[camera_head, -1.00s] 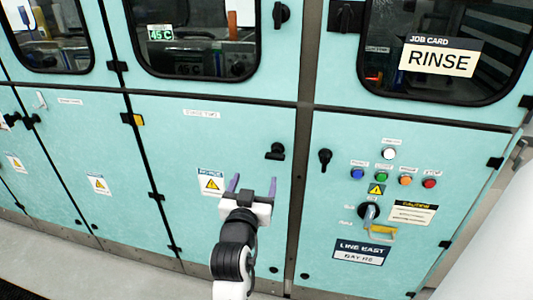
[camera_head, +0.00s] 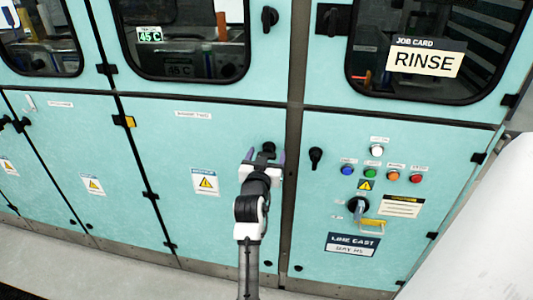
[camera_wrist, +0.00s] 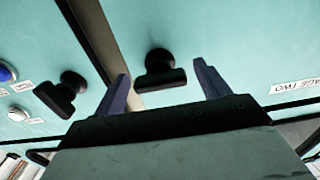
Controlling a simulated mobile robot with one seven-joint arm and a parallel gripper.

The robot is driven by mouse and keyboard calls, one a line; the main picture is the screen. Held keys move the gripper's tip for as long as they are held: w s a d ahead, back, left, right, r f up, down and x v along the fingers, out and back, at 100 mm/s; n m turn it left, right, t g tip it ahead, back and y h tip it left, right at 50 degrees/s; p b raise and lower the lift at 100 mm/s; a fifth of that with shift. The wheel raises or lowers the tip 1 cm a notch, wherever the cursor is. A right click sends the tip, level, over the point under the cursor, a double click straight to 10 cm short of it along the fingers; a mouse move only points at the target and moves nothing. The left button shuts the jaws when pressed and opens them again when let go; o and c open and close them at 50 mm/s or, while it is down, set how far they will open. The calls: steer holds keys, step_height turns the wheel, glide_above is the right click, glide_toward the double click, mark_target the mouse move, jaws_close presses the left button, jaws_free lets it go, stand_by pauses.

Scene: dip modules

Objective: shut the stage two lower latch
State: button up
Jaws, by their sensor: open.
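The stage two lower latch (camera_head: 269,147) is a black knob with a bar handle near the upper right corner of the teal lower door (camera_head: 165,170) labelled STAGE TWO. The door looks flush with the cabinet front. In the wrist view the latch (camera_wrist: 160,72) shows whole, its bar roughly level. My gripper (camera_head: 264,157) is open, with one purple-grey finger on each side of the latch. In the wrist view my gripper (camera_wrist: 161,76) has the latch between its fingertips, apparently without touching. In the head view my gripper hides part of the handle.
Another black latch (camera_head: 315,156) sits close by on the right panel; it also shows in the wrist view (camera_wrist: 62,92). Below are coloured buttons (camera_head: 382,173) and a rotary switch (camera_head: 358,206). An upper latch (camera_head: 269,18) is above. Open floor lies in front.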

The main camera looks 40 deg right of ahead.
steer(key=shift+w+d, duration=0.1)
steer(key=shift+w, duration=0.05)
steer(key=c, duration=1)
